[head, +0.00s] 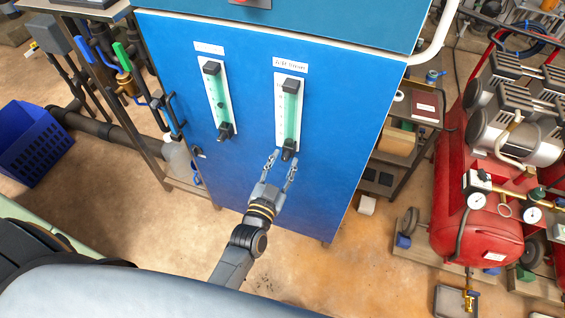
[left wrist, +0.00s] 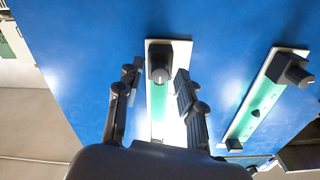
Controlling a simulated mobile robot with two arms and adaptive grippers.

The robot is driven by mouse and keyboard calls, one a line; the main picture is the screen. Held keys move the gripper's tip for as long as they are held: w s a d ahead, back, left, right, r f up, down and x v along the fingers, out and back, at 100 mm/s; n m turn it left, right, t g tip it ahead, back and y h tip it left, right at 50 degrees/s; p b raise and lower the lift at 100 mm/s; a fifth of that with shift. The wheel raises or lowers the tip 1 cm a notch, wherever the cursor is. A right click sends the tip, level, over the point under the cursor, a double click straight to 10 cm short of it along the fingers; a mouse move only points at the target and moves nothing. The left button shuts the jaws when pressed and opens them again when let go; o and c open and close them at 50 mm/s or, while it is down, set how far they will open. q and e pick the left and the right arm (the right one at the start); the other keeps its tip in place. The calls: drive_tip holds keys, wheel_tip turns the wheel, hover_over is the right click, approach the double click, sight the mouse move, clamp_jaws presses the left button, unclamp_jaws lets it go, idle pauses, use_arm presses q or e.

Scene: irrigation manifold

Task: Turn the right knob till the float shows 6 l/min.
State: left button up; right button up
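Two white flow meters with green tubes are on the blue cabinet face. The right meter (head: 289,108) has a black knob (head: 289,149) at its lower end, and this knob also shows in the left wrist view (left wrist: 159,63). My left gripper (head: 283,158) is open and empty just below this knob. In the left wrist view the knob shows between the spread fingers, with a gap on both sides. I cannot make out the right meter's float or its scale figures. My right gripper is not in view.
The left meter (head: 218,100) has its own knob (head: 225,131) close by. Pipes and valves stand left of the cabinet (head: 330,180), with a blue crate (head: 32,143) beyond. A shelf cart (head: 405,130) and a red compressor (head: 480,235) stand to the right.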

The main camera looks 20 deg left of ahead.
use_arm(q)
clamp_jaws()
drive_tip(key=shift+n, duration=0.3)
